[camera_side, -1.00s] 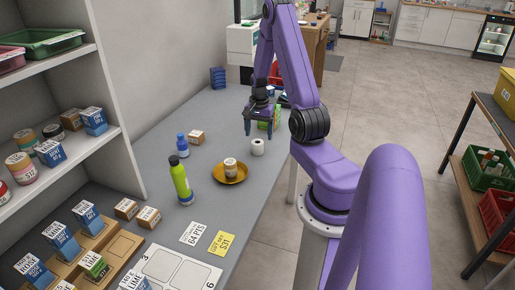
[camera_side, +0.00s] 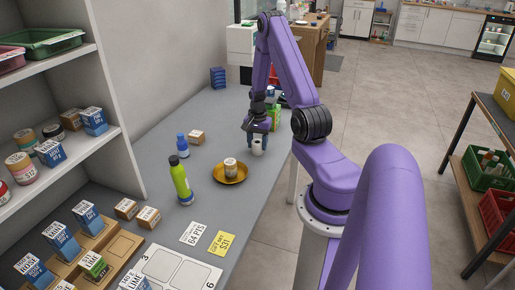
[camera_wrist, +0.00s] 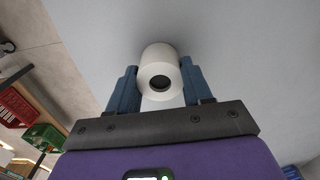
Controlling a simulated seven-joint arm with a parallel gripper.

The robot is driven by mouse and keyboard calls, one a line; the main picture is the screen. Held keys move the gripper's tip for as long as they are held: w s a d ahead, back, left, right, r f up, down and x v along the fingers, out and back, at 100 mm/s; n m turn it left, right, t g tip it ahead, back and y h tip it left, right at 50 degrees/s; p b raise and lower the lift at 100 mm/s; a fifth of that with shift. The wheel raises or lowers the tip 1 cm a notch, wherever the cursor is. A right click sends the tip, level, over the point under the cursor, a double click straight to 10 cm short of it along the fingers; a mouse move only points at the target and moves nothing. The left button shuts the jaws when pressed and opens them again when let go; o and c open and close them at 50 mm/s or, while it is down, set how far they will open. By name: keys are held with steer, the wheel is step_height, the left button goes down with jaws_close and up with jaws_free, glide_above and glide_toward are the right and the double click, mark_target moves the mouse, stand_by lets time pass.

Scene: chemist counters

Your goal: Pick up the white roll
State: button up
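The white roll (camera_side: 257,148) stands upright on the grey counter, right of the brown-yellow dish and near the counter's right edge. In the wrist view the roll (camera_wrist: 159,70) sits between the two blue fingers, with the dark hole in its end facing the camera. My gripper (camera_side: 257,143) points down over the roll, one finger on each side. The roll seems to be still at counter height.
A brown-yellow dish (camera_side: 241,177) holding a small jar (camera_side: 230,168) stands close by. A green bottle (camera_side: 180,181), a blue bottle (camera_side: 182,146) and a small carton (camera_side: 196,137) stand to the left. A green box (camera_side: 274,111) stands just behind my gripper.

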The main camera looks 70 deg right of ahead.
steer(key=c, duration=0.4)
